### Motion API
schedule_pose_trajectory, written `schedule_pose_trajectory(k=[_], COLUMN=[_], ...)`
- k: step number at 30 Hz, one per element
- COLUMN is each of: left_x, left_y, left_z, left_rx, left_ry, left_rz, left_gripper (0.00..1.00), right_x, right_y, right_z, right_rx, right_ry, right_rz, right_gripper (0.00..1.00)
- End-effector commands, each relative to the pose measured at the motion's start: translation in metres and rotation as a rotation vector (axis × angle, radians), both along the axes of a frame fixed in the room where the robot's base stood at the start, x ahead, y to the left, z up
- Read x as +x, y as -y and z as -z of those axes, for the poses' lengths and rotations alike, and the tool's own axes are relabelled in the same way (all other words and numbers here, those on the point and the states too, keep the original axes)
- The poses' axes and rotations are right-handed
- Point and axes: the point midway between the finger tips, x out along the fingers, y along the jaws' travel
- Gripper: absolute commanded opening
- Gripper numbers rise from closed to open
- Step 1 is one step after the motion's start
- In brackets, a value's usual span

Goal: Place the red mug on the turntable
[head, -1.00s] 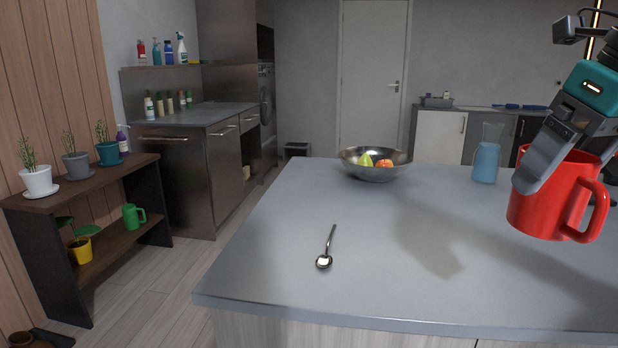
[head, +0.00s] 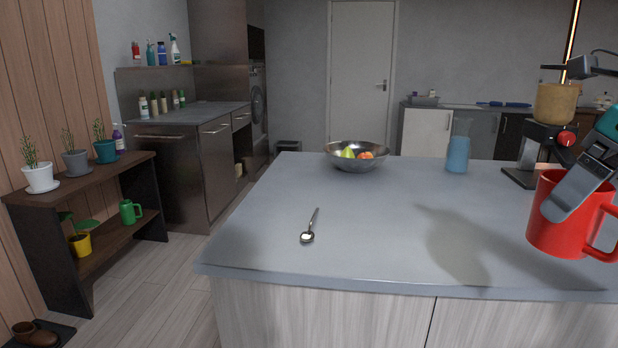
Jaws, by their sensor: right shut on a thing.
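The red mug (head: 558,228) is at the right of the head view, upright and held above the grey counter, with its handle to the right. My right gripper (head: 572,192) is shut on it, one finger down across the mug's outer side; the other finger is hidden. The mug's shadow falls on the counter to its left. I see no turntable in this view. My left gripper is not in view.
On the counter (head: 330,222) are a spoon (head: 309,228), a metal bowl of fruit (head: 356,160), a blue carafe (head: 458,152) and a dark appliance with a wooden-coloured top (head: 554,104). The counter's middle is clear. A plant shelf (head: 85,180) stands at left.

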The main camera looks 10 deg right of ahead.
Motion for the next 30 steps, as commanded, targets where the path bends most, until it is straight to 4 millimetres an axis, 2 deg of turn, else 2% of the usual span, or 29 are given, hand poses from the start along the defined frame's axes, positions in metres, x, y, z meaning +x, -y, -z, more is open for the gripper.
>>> schedule_pose_trajectory(k=[3, 6, 13, 20, 30], left_x=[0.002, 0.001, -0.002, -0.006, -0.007], left_y=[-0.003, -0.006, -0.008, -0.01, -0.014], left_z=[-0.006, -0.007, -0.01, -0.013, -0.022], left_rx=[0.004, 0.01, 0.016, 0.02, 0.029], left_ry=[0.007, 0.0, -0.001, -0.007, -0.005], left_rz=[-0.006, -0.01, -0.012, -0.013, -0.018], left_gripper=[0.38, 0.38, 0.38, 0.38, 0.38], right_x=[0.001, 0.004, 0.015, 0.029, 0.043], right_y=[0.016, 0.021, 0.007, -0.032, -0.112], right_z=[0.019, 0.044, 0.089, 0.128, 0.167], right_rx=[0.01, 0.012, 0.006, 0.003, -0.002], right_ry=[0.006, 0.007, 0.01, 0.01, 0.006], right_rz=[-0.125, -0.277, -0.599, -0.98, -1.643], right_gripper=[0.38, 0.38, 0.38, 0.38, 0.38])
